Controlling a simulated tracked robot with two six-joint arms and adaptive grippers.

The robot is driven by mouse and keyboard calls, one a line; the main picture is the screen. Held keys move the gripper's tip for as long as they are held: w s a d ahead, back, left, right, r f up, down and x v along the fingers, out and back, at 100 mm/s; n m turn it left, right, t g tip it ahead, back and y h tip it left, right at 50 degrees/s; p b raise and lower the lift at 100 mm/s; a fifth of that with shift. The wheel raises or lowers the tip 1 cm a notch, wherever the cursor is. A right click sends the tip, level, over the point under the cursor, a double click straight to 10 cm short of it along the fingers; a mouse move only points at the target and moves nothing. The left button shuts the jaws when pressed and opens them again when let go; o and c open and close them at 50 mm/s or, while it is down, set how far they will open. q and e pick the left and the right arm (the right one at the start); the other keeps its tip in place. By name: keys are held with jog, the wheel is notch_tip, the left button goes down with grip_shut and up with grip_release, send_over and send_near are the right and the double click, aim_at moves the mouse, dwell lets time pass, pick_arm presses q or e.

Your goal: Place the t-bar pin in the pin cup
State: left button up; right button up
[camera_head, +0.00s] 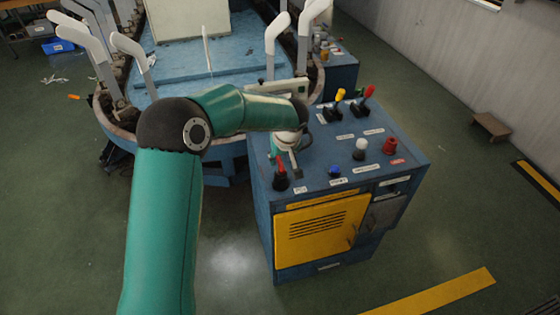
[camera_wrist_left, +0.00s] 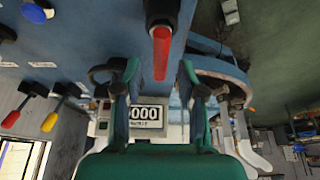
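My left gripper (camera_head: 289,158) is over the left front part of the blue control console (camera_head: 310,235), close to a red-handled lever (camera_head: 281,163) in a black base. In the left wrist view the two fingers of this gripper (camera_wrist_left: 159,70) stand apart. The red lever (camera_wrist_left: 162,52) shows in line with the gap between them; I cannot tell whether it touches either finger. Nothing is clearly gripped. I cannot make out a t-bar pin or a pin cup for certain in either view. My right gripper is in neither view.
The console top carries a yellow lever (camera_head: 340,96), another red lever (camera_head: 368,93), a white knob (camera_head: 360,148), a red button (camera_head: 389,146) and a blue button (camera_head: 335,171). Behind stands a machine with white sock forms (camera_head: 276,34). A small stool (camera_head: 491,127) stands right; floor there is open.

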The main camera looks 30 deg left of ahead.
pick_arm(q)
jog(key=b+v, duration=0.1)
jog(key=v, duration=0.8)
jog(key=s+d+f+m+g+h, duration=0.1)
jog(key=s+d+f+m+h, duration=0.2)
jog(key=d+f, duration=0.6)
jog(key=s+d+f+m+g+h, duration=0.1)
jog(key=s+d+f+m+h, duration=0.2)
jog(key=f, duration=1)
jog(key=s+d+f+m, duration=0.1)
jog(key=s+d+f, duration=0.3)
jog(key=s, duration=0.6)
jog(key=s+d+f+m+h, duration=0.1)
jog(key=s+d+f, duration=0.3)
jog(key=s+f, duration=0.4)
jog(key=shift+s+d, duration=0.25)
jog(key=shift+s, duration=0.65)
jog(key=shift+f, duration=0.1)
